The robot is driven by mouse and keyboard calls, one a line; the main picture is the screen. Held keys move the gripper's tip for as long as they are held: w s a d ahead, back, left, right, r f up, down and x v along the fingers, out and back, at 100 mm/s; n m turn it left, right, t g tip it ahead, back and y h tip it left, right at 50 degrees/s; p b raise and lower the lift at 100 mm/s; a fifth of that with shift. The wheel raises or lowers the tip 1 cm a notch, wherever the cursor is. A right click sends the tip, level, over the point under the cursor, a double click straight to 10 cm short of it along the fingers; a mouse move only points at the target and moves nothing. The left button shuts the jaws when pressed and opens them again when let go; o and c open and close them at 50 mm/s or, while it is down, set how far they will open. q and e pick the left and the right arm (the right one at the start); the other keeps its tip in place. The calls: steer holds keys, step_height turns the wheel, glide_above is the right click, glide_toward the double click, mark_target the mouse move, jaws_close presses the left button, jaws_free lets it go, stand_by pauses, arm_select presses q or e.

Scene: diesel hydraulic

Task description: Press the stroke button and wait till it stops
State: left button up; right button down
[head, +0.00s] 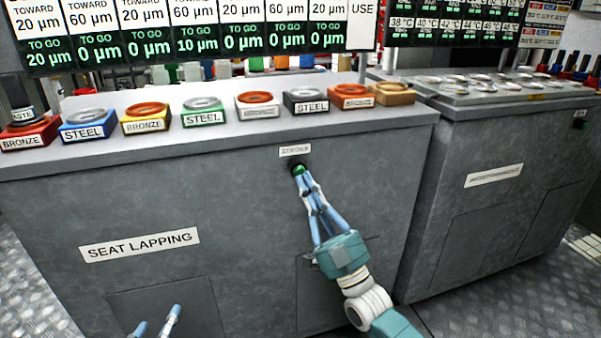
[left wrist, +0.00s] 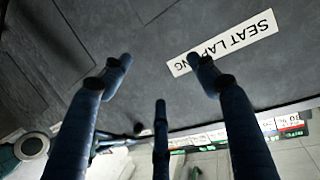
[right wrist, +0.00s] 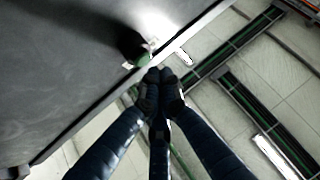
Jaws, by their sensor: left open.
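The green stroke button (head: 298,169) sits on the grey front of the seat lapping bench, just under the small STROKE label (head: 295,150). It also shows in the right wrist view (right wrist: 138,60). My right gripper (head: 303,177) has its fingers drawn together, with the tips at the button and nothing held. In the right wrist view the tips (right wrist: 160,76) meet close to the button; I cannot tell whether they press it. My left gripper (head: 155,322) is low at the front, its fingers spread and empty; in the left wrist view they (left wrist: 160,85) face the bench front.
Several coloured blocks with BRONZE and STEEL labels and rings stand along the bench top (head: 340,122). Above them a board (head: 190,45) shows micrometre readings. A SEAT LAPPING plate (head: 140,243) is on the front. A second grey cabinet (head: 490,210) stands right.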

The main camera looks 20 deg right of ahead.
arm_select(q)
steer(key=s+a+f+g+y+p, duration=0.2)
steer(key=s+a+f+g, duration=0.2)
steer(key=s+f+g, duration=0.3)
steer(key=shift+s+f+p, duration=0.4)
steer(key=shift+s+f, duration=1.1)
steer(key=shift+f, duration=0.9)
arm_select(e)
steer(key=shift+s+d, duration=0.1)
steer(key=shift+s, duration=2.45)
